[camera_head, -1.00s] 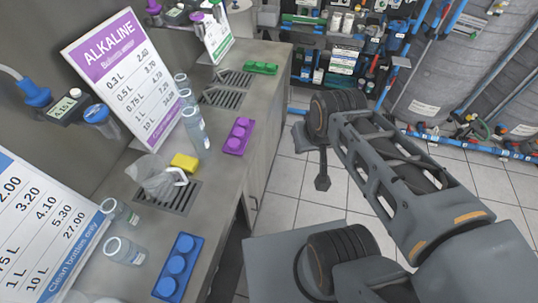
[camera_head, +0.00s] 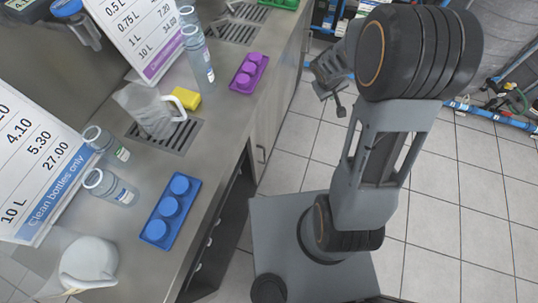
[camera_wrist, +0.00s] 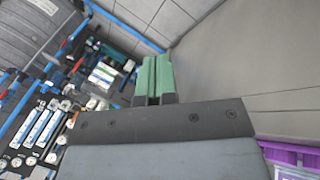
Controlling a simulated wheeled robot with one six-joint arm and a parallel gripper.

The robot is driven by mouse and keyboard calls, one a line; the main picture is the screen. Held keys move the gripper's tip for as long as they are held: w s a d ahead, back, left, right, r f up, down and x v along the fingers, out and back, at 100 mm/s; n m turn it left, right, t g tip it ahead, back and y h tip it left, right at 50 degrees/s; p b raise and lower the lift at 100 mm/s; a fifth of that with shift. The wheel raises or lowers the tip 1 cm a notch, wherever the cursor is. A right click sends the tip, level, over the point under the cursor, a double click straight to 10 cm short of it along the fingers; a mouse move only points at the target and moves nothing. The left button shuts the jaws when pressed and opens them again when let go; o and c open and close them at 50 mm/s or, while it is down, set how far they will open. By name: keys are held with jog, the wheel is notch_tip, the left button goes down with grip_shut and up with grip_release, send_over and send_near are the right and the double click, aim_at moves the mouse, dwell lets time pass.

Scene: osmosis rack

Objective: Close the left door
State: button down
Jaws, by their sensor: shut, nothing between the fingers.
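The cabinet front under the steel counter shows at a steep angle in the head view. A grey door panel (camera_head: 265,125) with a small handle (camera_head: 262,154) is there. Nearer to me is a dark opening (camera_head: 222,225) with several pale round items at its edge. I cannot clearly make out the left door or its angle. My gripper (camera_head: 340,108) is out over the floor, to the right of the counter and apart from it. In the wrist view its green fingertips (camera_wrist: 153,78) are together with nothing between them. A plain grey surface (camera_wrist: 240,60) lies right of them.
On the counter stand a blue cap tray (camera_head: 172,208), a purple cap tray (camera_head: 248,73), a jug (camera_head: 155,108), a yellow block (camera_head: 186,98), bottles (camera_head: 110,187) and a white kettle-like jug (camera_head: 90,262). Tiled floor (camera_head: 460,190) is open at the right.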

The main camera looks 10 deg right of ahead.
jog(key=w+a+f+n+t+y+b, duration=0.15)
jog(key=w+f, duration=0.25)
jog(key=f, duration=0.4)
jog(key=w+a+f+n+y+b, duration=0.2)
jog(key=w+f+n, duration=0.15)
jog(key=f, duration=0.35)
jog(key=w+a+f+n+t+y+b, duration=0.15)
jog(key=w+f, duration=0.25)
jog(key=f, duration=0.4)
jog(key=s+a+f+n+g+y+b, duration=0.1)
jog(key=s+a+f+g+y, duration=0.2)
jog(key=s+a+f+g, duration=0.1)
jog(key=s+a+f+n+g+y+b, duration=0.1)
jog(key=s+a+f+g+y, duration=0.2)
jog(key=s+a+f, duration=0.3)
jog(key=shift+s+a+f+g, duration=0.4)
jog(key=shift+s+a, duration=0.6)
jog(key=shift+a, duration=1.75)
jog(key=shift+r, duration=0.1)
